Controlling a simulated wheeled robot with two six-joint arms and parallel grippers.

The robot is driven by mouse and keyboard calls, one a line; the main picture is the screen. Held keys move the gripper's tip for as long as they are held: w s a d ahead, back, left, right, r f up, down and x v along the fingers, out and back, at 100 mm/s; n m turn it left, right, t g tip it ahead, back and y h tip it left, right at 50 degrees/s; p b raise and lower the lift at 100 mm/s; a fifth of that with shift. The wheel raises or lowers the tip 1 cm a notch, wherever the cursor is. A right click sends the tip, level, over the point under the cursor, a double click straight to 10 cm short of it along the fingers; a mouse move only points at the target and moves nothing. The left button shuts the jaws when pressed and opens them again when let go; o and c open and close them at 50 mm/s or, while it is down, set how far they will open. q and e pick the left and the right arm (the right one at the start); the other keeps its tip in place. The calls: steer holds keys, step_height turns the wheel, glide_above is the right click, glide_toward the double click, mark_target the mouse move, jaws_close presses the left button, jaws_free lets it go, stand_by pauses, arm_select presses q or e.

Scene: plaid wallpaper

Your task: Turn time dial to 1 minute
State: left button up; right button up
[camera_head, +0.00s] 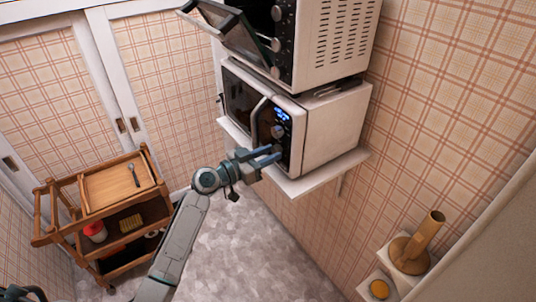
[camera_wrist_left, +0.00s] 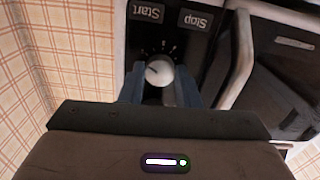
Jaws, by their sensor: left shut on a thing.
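The microwave (camera_head: 330,130) stands on a white wall shelf, with a lit blue display (camera_head: 282,116) and a black control panel. A round pale dial (camera_wrist_left: 160,71) shows in the left wrist view near the Start and Stop labels, which appear upside down. Its dark mark points to the picture's upper left, and ticks ring it. My left gripper (camera_head: 272,154) reaches the lower panel from the left. In the wrist view its blue fingers lie on both sides of the dial, shut on it. The gripper hides the dial in the head view. My right gripper is not in view.
A toaster oven (camera_head: 335,40) with its door open stands above the microwave. The microwave's door handle (camera_wrist_left: 237,60) is close beside the left gripper. A wooden cart (camera_head: 120,185) stands at left. The floor (camera_head: 250,250) between is clear.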

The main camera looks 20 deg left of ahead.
arm_select(q)
steer(key=shift+f+n+b, duration=0.1)
steer(key=shift+n+b, duration=0.5)
steer(key=shift+n, duration=0.5)
steer(key=n, duration=0.2)
steer(key=shift+n+b, duration=0.3)
steer(key=n, duration=0.2)
steer(key=shift+n, duration=0.4)
steer(key=shift+n+p, duration=0.35)
steer(key=shift+n, duration=1.65)
steer(key=o, duration=1)
steer(key=shift+c, duration=0.2)
steer(key=shift+s, duration=0.1)
